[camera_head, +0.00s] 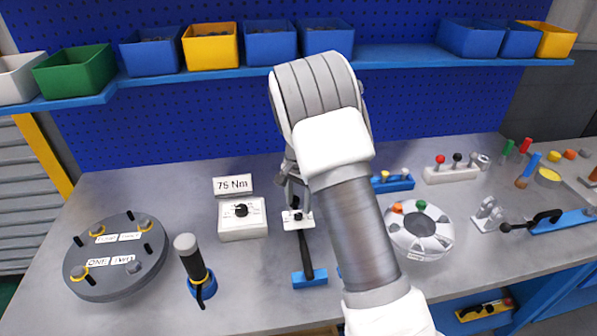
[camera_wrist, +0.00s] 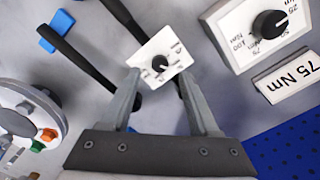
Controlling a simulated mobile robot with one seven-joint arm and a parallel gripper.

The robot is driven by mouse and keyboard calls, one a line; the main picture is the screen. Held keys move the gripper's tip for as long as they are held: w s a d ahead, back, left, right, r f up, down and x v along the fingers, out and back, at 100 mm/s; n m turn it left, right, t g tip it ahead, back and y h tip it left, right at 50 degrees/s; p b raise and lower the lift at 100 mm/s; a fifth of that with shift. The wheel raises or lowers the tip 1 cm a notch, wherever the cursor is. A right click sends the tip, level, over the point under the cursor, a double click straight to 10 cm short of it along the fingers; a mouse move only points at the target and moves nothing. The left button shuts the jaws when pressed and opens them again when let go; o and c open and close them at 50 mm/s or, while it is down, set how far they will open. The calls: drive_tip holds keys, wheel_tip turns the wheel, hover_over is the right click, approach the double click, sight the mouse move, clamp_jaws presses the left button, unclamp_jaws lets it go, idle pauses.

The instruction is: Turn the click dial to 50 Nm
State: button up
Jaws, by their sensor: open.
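A small white dial plate (camera_wrist: 176,53) with a black knob (camera_wrist: 160,63) shows in the wrist view, its markings too small to read. In the head view the plate (camera_head: 291,221) lies by a black-handled tool (camera_head: 305,252). A larger white dial box (camera_head: 243,226) with a black knob (camera_head: 241,210) stands left of it. In the wrist view this box (camera_wrist: 237,48) carries numbers including 25 and 100; I cannot tell its setting surely. My gripper (camera_wrist: 160,80) is open, with its fingers on either side of the small plate's near part; contact cannot be told.
A 75 Nm sign (camera_head: 232,185) stands behind the dial box. A round flanged plate (camera_head: 117,255) and an upright dark tool (camera_head: 193,262) are at left. A white ring (camera_head: 420,244) with coloured pieces is at right. Bins line the shelf (camera_head: 400,57) behind.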

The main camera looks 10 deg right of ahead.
sight(298, 214)
wheel_tip(298, 214, up, 14)
drive_tip(key=shift+f, duration=0.25)
